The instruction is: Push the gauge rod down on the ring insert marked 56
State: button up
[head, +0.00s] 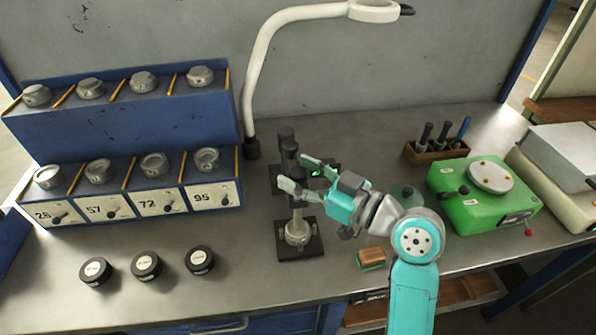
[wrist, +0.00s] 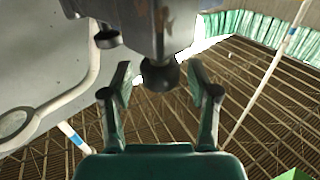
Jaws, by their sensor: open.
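The gauge stand has a dark base plate (head: 312,252) on the bench, left of my arm. A light metal ring insert (head: 297,236) sits on that plate; I cannot read a 56 on it. The gauge rod (head: 297,213) shows as a short upright piece above the insert, partly hidden by my finger. My gripper (head: 300,174) is open beside the upper part of the stand, its fingers pointing left. In the wrist view a dark round knob (wrist: 160,75) under a grey housing (wrist: 150,25) appears between the open fingertips, with no visible contact.
A blue rack (head: 120,128) with numbered bins stands left. Three black round pieces (head: 147,265) lie in front of it. A small brown-and-green block (head: 371,258) lies near the front edge. A green device (head: 484,212) stands right. A lamp arm (head: 257,75) rises behind.

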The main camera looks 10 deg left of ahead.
jog(key=v, duration=1.1)
jog(key=shift+d, duration=0.2)
jog(key=shift+s, duration=0.1)
